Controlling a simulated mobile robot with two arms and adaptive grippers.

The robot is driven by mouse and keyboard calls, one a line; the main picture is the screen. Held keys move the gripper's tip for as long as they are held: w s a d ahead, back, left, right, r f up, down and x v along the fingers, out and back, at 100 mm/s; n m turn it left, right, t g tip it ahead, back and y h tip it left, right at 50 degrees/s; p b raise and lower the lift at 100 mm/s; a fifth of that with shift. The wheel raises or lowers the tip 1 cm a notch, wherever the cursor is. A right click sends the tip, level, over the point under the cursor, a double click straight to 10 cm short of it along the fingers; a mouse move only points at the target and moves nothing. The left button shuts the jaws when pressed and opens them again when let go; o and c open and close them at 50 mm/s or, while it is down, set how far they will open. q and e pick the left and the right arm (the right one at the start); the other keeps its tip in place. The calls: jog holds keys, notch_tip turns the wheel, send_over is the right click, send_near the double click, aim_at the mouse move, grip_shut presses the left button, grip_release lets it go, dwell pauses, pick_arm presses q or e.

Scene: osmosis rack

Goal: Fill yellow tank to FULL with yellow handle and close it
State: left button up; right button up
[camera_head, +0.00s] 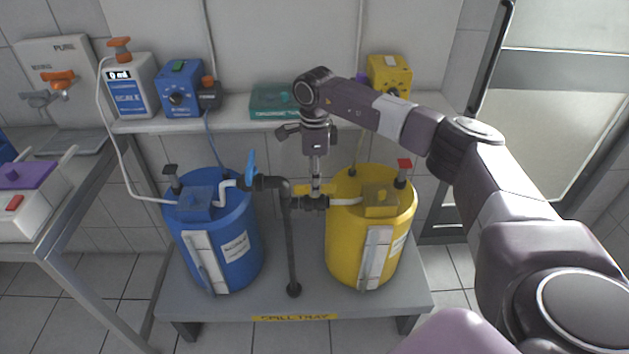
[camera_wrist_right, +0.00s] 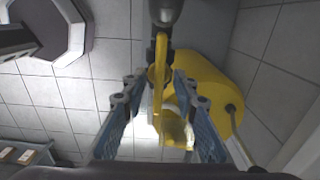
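The yellow tank (camera_head: 342,235) stands on the right of the low spill tray, with a pale level strip (camera_head: 376,255) on its front. The yellow handle (camera_head: 322,189) sits on the dark pipe valve left of the tank. My right gripper (camera_head: 316,177) points down at this handle. In the right wrist view, the open fingers of my right gripper (camera_wrist_right: 159,80) stand on either side of the upright yellow handle (camera_wrist_right: 160,65), with gaps visible. The yellow tank (camera_wrist_right: 205,75) lies behind it. The tank's level cannot be read. My left gripper is out of view.
The blue tank (camera_head: 250,262) with a blue handle (camera_head: 251,165) stands left of the central pipe (camera_head: 290,250).

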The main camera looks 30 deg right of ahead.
jog(key=shift+r, duration=0.1)
notch_tip(320, 180, up, 12)
dwell(0.5)
dwell(0.5)
